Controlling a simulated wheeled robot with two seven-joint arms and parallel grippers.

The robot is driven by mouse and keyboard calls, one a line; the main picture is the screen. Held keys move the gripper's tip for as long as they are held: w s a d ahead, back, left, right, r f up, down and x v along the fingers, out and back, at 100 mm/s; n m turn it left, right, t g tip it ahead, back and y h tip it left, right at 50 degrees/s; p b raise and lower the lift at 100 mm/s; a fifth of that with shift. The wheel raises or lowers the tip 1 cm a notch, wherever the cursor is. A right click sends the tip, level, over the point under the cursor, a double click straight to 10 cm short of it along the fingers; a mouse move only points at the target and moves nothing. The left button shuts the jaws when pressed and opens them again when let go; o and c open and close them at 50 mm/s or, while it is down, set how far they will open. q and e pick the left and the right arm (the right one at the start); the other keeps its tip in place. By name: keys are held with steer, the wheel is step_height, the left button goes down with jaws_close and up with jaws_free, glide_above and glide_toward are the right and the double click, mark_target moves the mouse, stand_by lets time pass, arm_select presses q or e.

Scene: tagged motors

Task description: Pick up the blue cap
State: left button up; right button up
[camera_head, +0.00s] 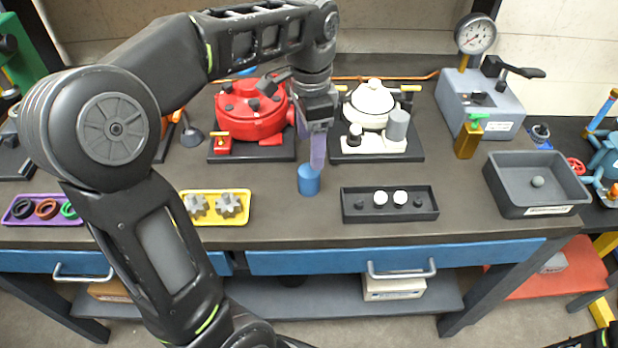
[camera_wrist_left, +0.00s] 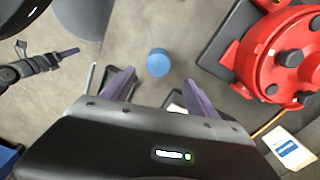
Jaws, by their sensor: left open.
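The blue cap (camera_head: 309,181), a short upright cylinder, stands on the dark bench top just in front of the red and white motors. It shows as a round blue top in the left wrist view (camera_wrist_left: 158,62). My left gripper (camera_head: 318,164) points down over the cap with purple fingers; in the head view a finger overlaps the cap's top edge. In the left wrist view my left gripper (camera_wrist_left: 158,77) is open and empty, and the cap appears just beyond the gap between its fingertips. My right gripper (camera_wrist_left: 66,52) appears at the left there, its jaw opening unclear.
A red motor (camera_head: 250,115) and a white motor (camera_head: 372,105) stand behind the cap. A yellow tray (camera_head: 243,217) with gears lies left, and a black tray (camera_head: 347,208) with small parts lies right. A grey bin (camera_head: 500,185) stands farther right.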

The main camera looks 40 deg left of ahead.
mark_target(310, 169)
arm_select(q)
steer(key=shift+f, duration=1.3)
steer(key=f, duration=0.2)
steer(key=f+p, duration=0.1)
steer(key=f, duration=0.2)
steer(key=shift+s+d+f, duration=0.1)
steer(key=shift+s+d, duration=0.05)
steer(key=shift+s, duration=0.05)
steer(key=shift+c, duration=0.2)
steer(key=c, duration=1.4)
